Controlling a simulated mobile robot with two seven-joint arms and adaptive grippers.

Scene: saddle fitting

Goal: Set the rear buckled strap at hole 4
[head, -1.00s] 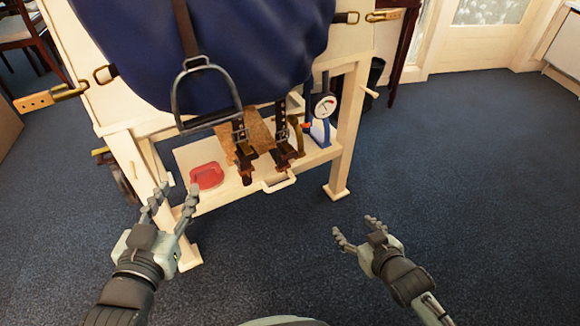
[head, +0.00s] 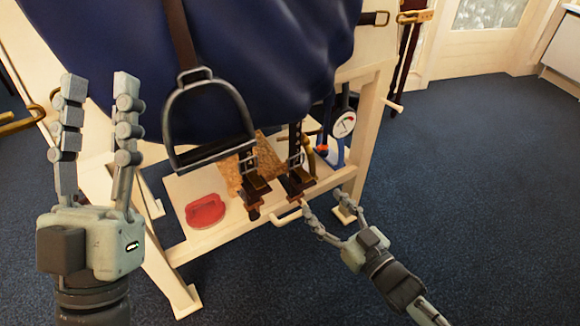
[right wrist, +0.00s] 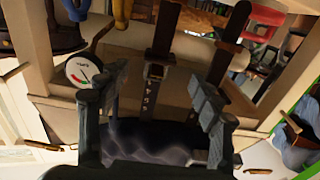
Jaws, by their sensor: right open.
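Two dark straps with metal buckles hang under the blue saddle cover (head: 215,40). The left strap (head: 250,172) and the right strap (head: 297,168) end in brown leather pieces above the stand's shelf. The right strap, nearer the dial, shows in the right wrist view (right wrist: 160,40), its buckle (right wrist: 155,72) between the fingers in the picture and several holes beyond it. I cannot tell which hole is used. My right gripper (head: 325,205) is open and empty, below and right of the straps. My left gripper (head: 98,83) is open and empty, left of the stirrup.
A metal stirrup (head: 167,125) hangs in front, left of the straps. A round dial gauge (head: 344,124) stands right of them. A red object (head: 205,211) lies on the wooden shelf (head: 190,188). The carpet (head: 470,200) to the right is clear.

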